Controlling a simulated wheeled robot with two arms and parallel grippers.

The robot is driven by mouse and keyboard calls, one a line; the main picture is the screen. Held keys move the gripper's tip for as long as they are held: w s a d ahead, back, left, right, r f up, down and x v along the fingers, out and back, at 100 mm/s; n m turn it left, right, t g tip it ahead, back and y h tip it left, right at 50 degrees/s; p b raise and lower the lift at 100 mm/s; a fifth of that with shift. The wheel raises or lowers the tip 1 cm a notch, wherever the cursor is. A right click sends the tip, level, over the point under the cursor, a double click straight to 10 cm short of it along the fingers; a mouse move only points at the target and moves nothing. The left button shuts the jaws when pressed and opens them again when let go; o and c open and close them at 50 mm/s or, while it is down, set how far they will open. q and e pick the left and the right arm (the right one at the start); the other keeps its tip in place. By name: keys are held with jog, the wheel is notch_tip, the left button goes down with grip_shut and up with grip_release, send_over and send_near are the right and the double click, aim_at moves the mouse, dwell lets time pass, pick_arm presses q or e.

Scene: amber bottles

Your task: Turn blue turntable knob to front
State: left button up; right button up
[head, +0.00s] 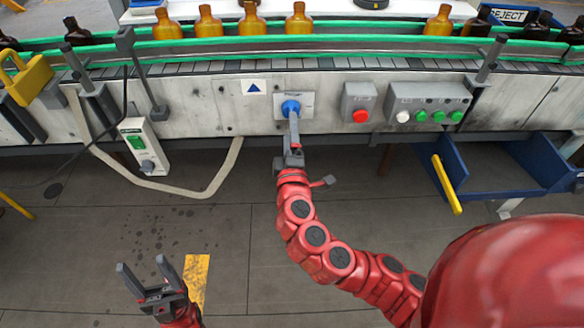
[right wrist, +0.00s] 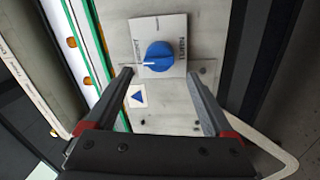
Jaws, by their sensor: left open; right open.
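The blue turntable knob (head: 290,107) sits on a pale plate on the grey conveyor side panel in the head view. In the right wrist view the knob (right wrist: 159,56) is round with a raised grip bar and a white pointer line towards the left of that picture. My right gripper (head: 294,128) is in front of the knob; in the right wrist view its two fingers (right wrist: 160,78) are spread, with the knob beyond and between their tips. I cannot tell whether they touch it. My left gripper (head: 146,272) is open and empty, low at the left, far from the panel.
A red button box (head: 360,103) and a box of white and green buttons (head: 428,103) are right of the knob. A white switch box (head: 146,148) with a cable hangs left. Amber bottles (head: 250,22) stand on the conveyor above. A blue bin (head: 490,168) is lower right.

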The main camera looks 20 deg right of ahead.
jog(key=p+v, duration=0.4)
jog(key=v, duration=0.8)
jog(key=shift+f, duration=0.1)
